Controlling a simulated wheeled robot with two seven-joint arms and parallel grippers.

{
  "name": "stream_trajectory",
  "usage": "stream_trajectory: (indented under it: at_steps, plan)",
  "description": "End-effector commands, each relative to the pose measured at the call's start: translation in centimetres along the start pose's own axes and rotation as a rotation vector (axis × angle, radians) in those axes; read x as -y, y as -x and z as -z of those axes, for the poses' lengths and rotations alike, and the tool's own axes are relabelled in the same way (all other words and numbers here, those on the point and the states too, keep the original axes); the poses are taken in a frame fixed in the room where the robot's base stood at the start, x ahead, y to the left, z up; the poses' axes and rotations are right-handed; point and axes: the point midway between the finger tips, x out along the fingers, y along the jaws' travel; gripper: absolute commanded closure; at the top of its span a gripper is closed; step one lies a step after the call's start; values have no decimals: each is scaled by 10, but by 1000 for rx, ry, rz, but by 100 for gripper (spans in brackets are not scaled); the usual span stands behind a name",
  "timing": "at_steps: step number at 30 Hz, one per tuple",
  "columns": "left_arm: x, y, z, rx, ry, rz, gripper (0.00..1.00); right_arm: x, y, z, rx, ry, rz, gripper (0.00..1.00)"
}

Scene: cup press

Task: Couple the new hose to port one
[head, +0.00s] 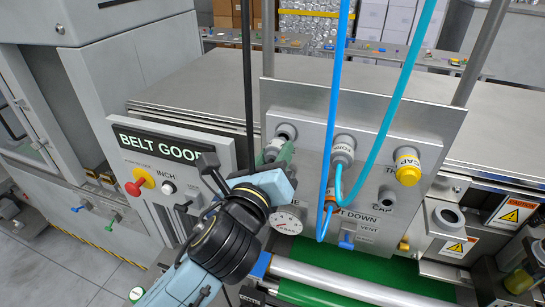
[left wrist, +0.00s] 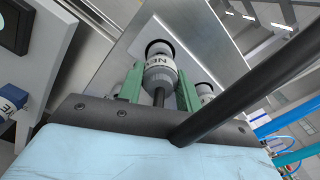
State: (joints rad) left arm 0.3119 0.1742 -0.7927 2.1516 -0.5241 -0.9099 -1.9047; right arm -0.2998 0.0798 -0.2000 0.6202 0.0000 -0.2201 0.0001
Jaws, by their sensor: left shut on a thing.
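My left gripper (head: 284,153) is at the upper left of the grey port panel (head: 313,112), its green fingers shut on a grey coupling (head: 272,149). In the left wrist view the coupling (left wrist: 160,76) carries a label that reads NEW upside down. A black hose (head: 248,75) hangs beside the gripper and crosses the left wrist view (left wrist: 250,92). The coupling is close to the dark-mouthed port (head: 287,130) at the panel's upper left; I cannot tell whether it is seated. My right gripper is not in view.
A coupling (head: 343,148) with a teal hose (head: 405,75) is on the middle port. A blue hose (head: 334,80) hangs in front of the panel. A yellow cap (head: 408,166) sits at right. A gauge (head: 287,221) and blue vent handle (head: 347,242) are below. The BELT GOODS sign box (head: 180,150) stands left.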

Motion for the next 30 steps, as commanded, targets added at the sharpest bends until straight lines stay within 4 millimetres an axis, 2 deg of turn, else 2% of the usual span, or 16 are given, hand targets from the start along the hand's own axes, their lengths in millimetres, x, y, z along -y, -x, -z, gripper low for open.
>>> stream_trajectory:
  at_steps: [28,29,30]
  plan:
    - [0,-24,0,1,0,1,92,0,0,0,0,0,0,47]
    - [0,-23,0,0,0,1,61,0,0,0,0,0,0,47]
    - [0,-23,0,0,0,1,56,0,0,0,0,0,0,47]
